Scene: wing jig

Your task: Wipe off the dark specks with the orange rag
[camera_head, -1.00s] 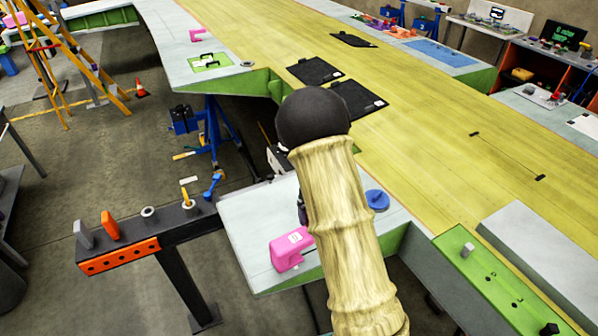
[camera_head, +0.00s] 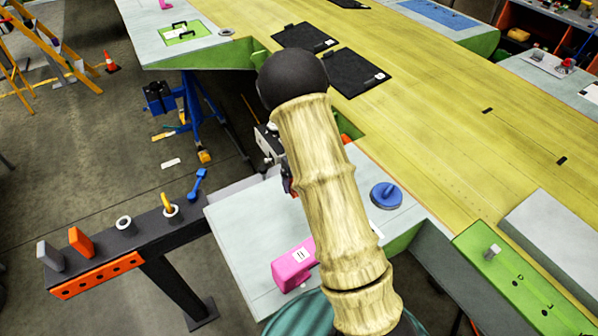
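My wood-textured arm with a black end joint fills the middle of the view and hides much of the surface behind it. Part of a grey and dark mechanism, probably my gripper (camera_head: 272,150), shows at the arm's left edge. Its fingers are hidden, so I cannot tell whether it is open or shut. A small orange patch (camera_head: 346,138) shows at the arm's right edge; I cannot tell whether it is the rag. I cannot make out specks for certain. Two small dark marks (camera_head: 487,110) lie on the yellow wing panel (camera_head: 440,130).
A pink block (camera_head: 293,265) and a blue knobbed disc (camera_head: 386,195) stand on the pale panel (camera_head: 240,230). A dark rail (camera_head: 100,245) holding tools stands at the left. Black plates (camera_head: 357,75) lie on the wing. A grey block (camera_head: 555,240) is at the right.

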